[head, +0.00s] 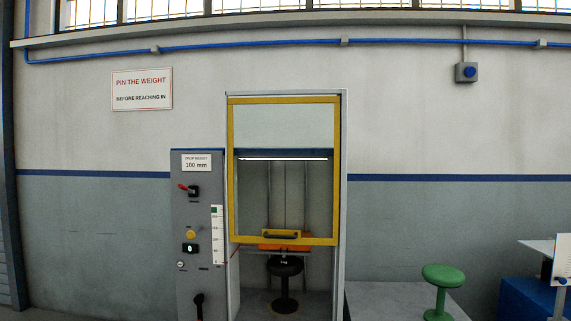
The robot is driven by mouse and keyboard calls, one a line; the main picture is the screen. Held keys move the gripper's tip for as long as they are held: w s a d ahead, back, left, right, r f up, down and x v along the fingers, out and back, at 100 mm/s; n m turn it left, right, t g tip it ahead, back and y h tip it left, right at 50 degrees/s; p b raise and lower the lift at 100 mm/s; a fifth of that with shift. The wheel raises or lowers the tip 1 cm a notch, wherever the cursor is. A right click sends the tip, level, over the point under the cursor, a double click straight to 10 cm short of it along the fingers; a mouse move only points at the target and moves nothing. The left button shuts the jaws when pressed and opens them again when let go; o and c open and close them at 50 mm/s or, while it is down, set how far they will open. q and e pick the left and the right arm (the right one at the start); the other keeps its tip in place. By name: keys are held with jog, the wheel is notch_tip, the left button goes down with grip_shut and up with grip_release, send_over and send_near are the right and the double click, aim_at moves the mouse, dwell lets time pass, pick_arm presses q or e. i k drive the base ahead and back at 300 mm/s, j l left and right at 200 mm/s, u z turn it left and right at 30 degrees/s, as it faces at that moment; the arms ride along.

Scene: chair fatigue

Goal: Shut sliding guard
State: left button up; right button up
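The sliding guard (231,170) is a yellow frame with a clear pane in the machine's upright housing (343,200). It is raised, with its bottom bar a little above the black stool, and the opening below it is uncovered. A dark handle (282,236) sits on a yellow plate at the middle of the bottom bar. Behind and below the guard stands a black stool (285,268) with an orange block (262,247) above it. Neither of my grippers is in view.
A grey control panel (190,222) with a red-handled switch (189,190), a yellow knob and a display stands left of the guard. A green stool (442,280) stands on a grey surface (385,300) to the right. A blue cabinet is at the far right.

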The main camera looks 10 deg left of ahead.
aim_at(287, 237)
jog(key=i+j, duration=1.05)
